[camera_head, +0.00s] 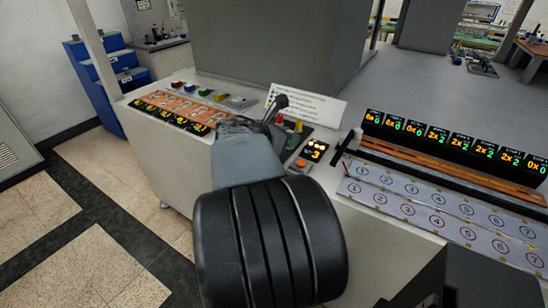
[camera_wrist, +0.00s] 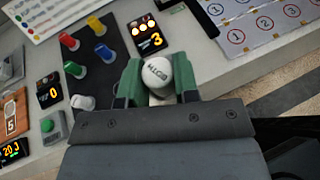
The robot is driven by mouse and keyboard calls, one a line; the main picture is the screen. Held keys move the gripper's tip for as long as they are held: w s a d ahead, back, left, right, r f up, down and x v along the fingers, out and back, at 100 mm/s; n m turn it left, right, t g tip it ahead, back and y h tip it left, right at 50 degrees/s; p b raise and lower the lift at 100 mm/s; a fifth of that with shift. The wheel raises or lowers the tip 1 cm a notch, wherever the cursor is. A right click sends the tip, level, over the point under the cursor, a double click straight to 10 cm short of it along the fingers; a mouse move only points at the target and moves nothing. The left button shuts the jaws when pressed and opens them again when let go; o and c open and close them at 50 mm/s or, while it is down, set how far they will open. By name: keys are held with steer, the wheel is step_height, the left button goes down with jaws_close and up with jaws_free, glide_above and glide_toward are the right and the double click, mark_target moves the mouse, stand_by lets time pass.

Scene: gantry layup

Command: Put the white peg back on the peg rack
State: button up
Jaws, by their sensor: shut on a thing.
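The white peg (camera_wrist: 156,72), with dark lettering on its round top, sits between the green fingers of my gripper (camera_wrist: 158,82) in the wrist view. My gripper is shut on it. The peg's lower part is mostly hidden, so I cannot tell whether it touches the surface below. The peg rack (camera_wrist: 98,84) is dark and lies left of my gripper. It holds a yellow peg (camera_wrist: 95,26), a blue peg (camera_wrist: 69,41), a red peg (camera_wrist: 103,52) and a green peg (camera_wrist: 75,69). In the head view my arm hides the white peg and part of the rack.
A small display reading 3 (camera_wrist: 147,38) stands just beyond my gripper. A white instruction card (camera_head: 318,107) stands behind the rack. A row of displays (camera_head: 450,143) and a panel of numbered circles (camera_head: 440,208) lie to the right. A green button (camera_wrist: 52,127) is at the left.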

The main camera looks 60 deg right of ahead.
steer(key=shift+s+d, duration=0.15)
steer(key=shift+s, duration=0.3)
steer(key=shift+m+g, duration=0.3)
steer(key=shift+g, duration=0.1)
steer(key=w+d+f, duration=0.2)
steer(key=w+f, duration=0.1)
steer(key=w+d+f, duration=0.5)
steer(key=w+f, duration=0.1)
steer(key=w, duration=0.1)
steer(key=shift+d, duration=0.35)
steer(key=f, duration=0.3)
steer(key=shift+w+d+f, duration=0.1)
steer(key=shift+w+d, duration=0.1)
steer(key=shift+w, duration=0.1)
steer(key=shift+f, duration=0.35)
steer(key=shift+f, duration=0.15)
steer(key=o, duration=0.9)
